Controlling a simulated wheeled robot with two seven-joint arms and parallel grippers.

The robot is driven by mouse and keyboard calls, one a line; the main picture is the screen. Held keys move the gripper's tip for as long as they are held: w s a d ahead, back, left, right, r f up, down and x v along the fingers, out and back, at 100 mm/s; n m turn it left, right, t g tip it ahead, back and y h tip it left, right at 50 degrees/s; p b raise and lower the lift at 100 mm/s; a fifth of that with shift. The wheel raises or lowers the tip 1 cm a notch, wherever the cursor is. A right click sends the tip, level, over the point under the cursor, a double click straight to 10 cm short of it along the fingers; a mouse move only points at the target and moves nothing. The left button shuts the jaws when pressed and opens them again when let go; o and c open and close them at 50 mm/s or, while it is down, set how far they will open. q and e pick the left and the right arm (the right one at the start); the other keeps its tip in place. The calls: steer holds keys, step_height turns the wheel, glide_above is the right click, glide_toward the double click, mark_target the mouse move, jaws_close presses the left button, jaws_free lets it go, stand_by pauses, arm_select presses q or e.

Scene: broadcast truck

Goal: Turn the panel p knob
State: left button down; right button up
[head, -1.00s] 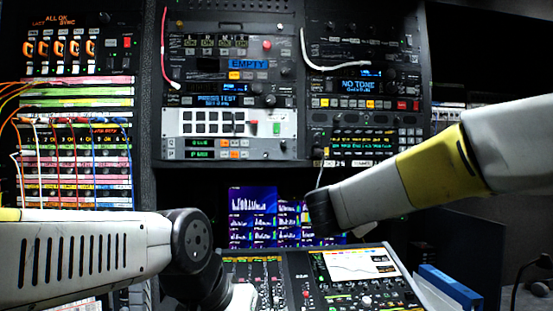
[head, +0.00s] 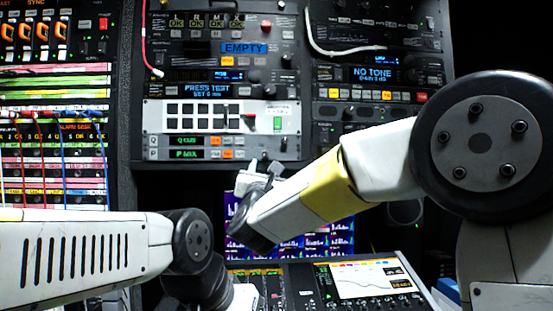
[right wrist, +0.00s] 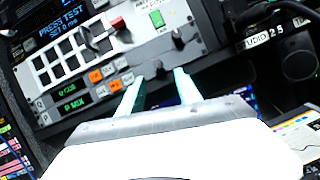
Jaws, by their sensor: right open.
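The panel with the Q and P rows (head: 158,147) is in the middle rack, with green-lit Q and P displays and orange and white buttons. Its small dark knob (head: 284,145) is at the right end of these rows. In the right wrist view, the knob (right wrist: 160,69) shows just beyond the fingertips, roughly between them. My right gripper (head: 264,165) is open and empty, below and slightly left of the knob in the head view. Its pale fingers (right wrist: 158,78) point at the panel; I cannot tell whether they touch it. My left gripper is not in view.
A white button panel (head: 152,118) with a red lever sits directly above. Lit monitors (head: 318,245) and a mixing console (head: 405,270) are below the rack. Patch cables (head: 62,150) hang at the left. A white cable (head: 312,40) loops at the upper right.

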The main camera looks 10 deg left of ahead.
mark_target(265, 155)
steer(key=x, duration=0.8)
steer(key=shift+w+a, duration=0.15)
steer(key=shift+a, duration=0.05)
jaws_close()
